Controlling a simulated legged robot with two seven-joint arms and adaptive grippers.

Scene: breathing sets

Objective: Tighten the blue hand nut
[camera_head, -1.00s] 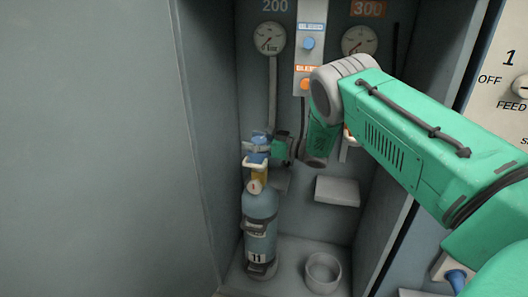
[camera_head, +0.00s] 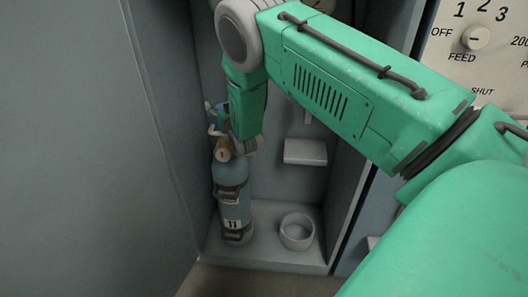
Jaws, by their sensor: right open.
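A blue-grey gas cylinder (camera_head: 232,190) marked 11 stands upright on the floor of the cabinet. A brass-coloured valve part (camera_head: 222,155) sits on its top. A small blue part, which looks like the hand nut (camera_head: 216,115), shows just above it, left of my right arm. My right arm comes in from the right, and its green wrist hangs down over the cylinder's top. My right gripper (camera_head: 240,145) is at the valve, mostly hidden behind the wrist; its jaws are open. I cannot tell whether it touches the valve. My left gripper is not in view.
An empty round holder (camera_head: 297,232) stands right of the cylinder. A grey shelf block (camera_head: 305,152) is on the cabinet's back wall. Cabinet walls close in on both sides. A control panel with a FEED knob (camera_head: 477,38) is at the upper right.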

